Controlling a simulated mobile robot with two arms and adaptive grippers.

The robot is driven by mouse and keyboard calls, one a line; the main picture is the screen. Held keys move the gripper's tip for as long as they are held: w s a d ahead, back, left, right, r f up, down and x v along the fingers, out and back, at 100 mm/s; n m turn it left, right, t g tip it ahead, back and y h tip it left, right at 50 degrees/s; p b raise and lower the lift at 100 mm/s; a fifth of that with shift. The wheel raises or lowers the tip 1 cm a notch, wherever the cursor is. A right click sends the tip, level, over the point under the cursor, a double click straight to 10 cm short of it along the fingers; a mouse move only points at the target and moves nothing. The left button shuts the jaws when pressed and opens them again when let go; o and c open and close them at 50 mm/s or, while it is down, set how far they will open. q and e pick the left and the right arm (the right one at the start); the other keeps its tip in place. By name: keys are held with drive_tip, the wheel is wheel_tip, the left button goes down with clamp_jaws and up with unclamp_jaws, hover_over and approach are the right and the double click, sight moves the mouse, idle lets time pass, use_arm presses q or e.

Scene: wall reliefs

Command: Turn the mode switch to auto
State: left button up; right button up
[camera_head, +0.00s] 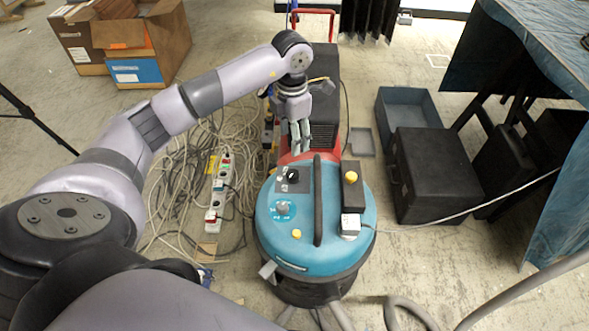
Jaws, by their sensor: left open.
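A teal, round-topped machine (335,245) stands on the floor at the centre. On its top left is a dark panel with a black rotary knob (293,174). Below that is a grey knob (283,207) on a light-blue dial. The markings are too small to read, so I cannot tell which knob is the mode switch or where it points. My left gripper (300,150) points down, open and empty, just behind and above the black knob, apart from it. My right gripper is not in view.
A black handle bar (318,200) rises along the middle of the machine's top. To its right are a black box with a yellow knob (351,178) and a white block (350,224). Tangled cables and a power strip (219,190) lie left; a black case (437,172) stands right.

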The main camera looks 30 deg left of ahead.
use_arm(q)
drive_tip(key=b, duration=0.1)
hover_over(293, 173)
wheel_tip(293, 173, down, 6)
drive_tip(key=shift+s+f, duration=0.1)
drive_tip(key=shift+f, duration=0.15)
wheel_tip(293, 173, down, 8)
drive_tip(key=shift+r+b, duration=0.1)
drive_tip(key=shift+b, duration=0.65)
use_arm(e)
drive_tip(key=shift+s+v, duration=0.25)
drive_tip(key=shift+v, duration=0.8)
use_arm(q)
drive_tip(key=shift+c, duration=0.5)
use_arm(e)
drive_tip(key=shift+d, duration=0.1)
use_arm(q)
drive_tip(key=c, duration=1.1)
